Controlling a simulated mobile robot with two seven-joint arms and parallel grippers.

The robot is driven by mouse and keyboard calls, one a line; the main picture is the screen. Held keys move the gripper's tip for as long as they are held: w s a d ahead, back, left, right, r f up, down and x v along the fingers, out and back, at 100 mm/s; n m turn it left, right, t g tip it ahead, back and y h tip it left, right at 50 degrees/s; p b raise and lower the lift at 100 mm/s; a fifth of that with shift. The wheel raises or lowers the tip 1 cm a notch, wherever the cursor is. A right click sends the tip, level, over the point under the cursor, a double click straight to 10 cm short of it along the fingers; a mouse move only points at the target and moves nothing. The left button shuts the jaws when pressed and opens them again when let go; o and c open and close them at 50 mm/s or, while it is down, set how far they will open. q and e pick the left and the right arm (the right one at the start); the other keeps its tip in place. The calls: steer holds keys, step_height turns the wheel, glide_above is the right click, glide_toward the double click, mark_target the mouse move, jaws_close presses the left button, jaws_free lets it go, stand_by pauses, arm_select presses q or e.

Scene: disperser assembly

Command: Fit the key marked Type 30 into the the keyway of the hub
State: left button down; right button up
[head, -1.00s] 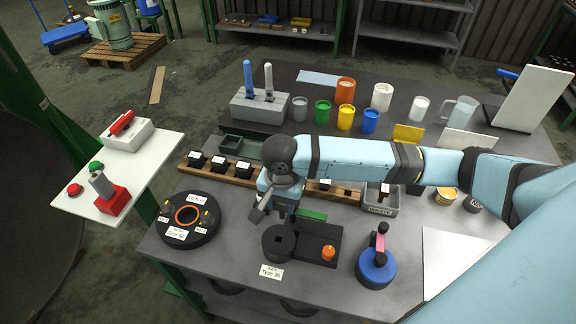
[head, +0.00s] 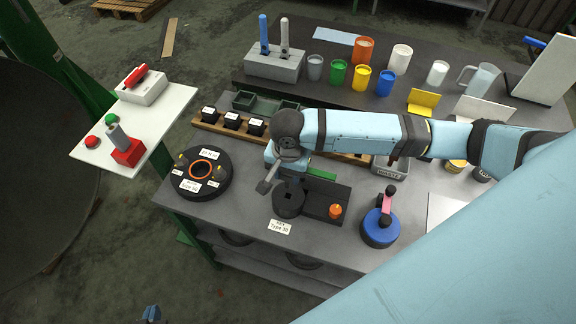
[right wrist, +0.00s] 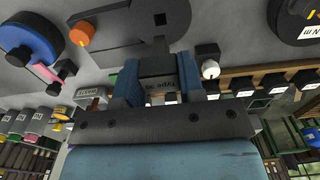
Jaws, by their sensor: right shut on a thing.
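The hub (head: 289,203) is a dark round piece with a square opening, set at the left end of a dark base block. It also shows at the top of the right wrist view (right wrist: 135,25). My right gripper (right wrist: 160,80) is shut on a dark key (right wrist: 160,88) whose printed marking reads upside down, apparently Type 30. In the head view my right gripper (head: 286,181) is just behind the hub, and its own wrist hides most of the key. I cannot tell whether the key touches the hub. A blue tip of my left gripper (head: 151,314) shows at the bottom edge, too little to judge its jaws.
A label (head: 280,227) reading Key Type 30 lies in front of the hub. An orange knob (head: 335,211) stands right of it on the block (head: 322,196). A black ring fixture (head: 201,173) is at left, a blue disc part (head: 380,230) at right. A wooden rail (head: 270,136) runs behind.

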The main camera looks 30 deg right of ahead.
mark_target(288, 187)
steer(key=shift+f, duration=2)
steer(key=shift+r, duration=0.1)
steer(key=shift+p, duration=0.5)
steer(key=shift+p, duration=0.85)
steer(key=shift+p, duration=0.4)
